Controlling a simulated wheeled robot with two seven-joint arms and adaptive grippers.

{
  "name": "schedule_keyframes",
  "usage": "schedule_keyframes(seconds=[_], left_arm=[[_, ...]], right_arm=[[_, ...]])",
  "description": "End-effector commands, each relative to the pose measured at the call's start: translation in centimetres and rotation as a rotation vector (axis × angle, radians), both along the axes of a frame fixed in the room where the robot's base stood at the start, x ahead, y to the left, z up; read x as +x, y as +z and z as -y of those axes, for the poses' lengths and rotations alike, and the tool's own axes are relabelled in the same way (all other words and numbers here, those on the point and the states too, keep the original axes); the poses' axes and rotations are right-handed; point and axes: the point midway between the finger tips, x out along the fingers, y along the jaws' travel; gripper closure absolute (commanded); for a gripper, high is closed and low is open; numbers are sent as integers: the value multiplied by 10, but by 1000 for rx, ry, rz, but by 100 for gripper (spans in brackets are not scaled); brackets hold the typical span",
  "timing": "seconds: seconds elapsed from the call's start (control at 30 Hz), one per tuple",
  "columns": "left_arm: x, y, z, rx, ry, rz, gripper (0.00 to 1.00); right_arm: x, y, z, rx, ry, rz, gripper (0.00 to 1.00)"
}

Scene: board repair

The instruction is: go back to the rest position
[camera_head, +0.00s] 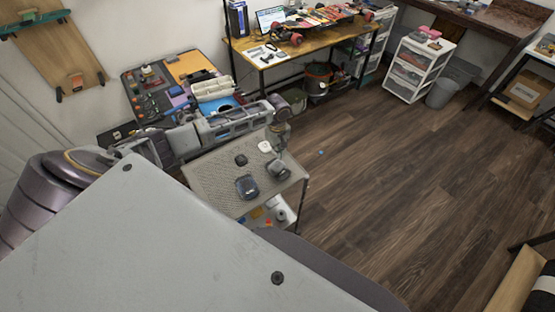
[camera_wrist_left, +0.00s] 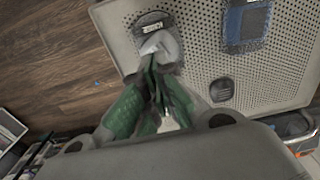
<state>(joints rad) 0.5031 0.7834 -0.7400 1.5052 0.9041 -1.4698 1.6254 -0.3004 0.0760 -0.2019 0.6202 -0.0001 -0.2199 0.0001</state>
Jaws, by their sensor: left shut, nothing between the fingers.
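My left arm comes in from the left in the head view and reaches over a small perforated cart top (camera_head: 217,173). My left gripper (camera_head: 279,150) points down above the cart's right part, near its right edge. In the left wrist view the green fingers of my left gripper (camera_wrist_left: 152,68) are closed together with nothing between them. Just beyond the fingertips is a white rounded piece (camera_wrist_left: 160,45), partly covered by them. I cannot tell whether the fingers touch it. My right gripper is in neither view.
On the cart lie a dark device with a blue screen (camera_head: 247,187), a second dark device (camera_head: 277,168) and a small dark piece (camera_head: 241,160). A cluttered workbench (camera_head: 310,45) and a white drawer unit (camera_head: 420,66) stand behind. The wooden floor (camera_head: 410,170) to the right is clear.

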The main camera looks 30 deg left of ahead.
Motion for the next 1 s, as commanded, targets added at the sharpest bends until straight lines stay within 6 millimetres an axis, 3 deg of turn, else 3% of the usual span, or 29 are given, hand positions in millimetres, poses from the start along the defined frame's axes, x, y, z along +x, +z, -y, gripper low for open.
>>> schedule_keyframes(seconds=[0.7,0.87,1.0], left_arm=[[-1,2,1,-1,-5,1,100],[-6,-1,14,-8,-58,3,100],[-18,-8,39,-23,-161,12,100]], right_arm=[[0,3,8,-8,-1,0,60],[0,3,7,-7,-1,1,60],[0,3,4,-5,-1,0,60]])
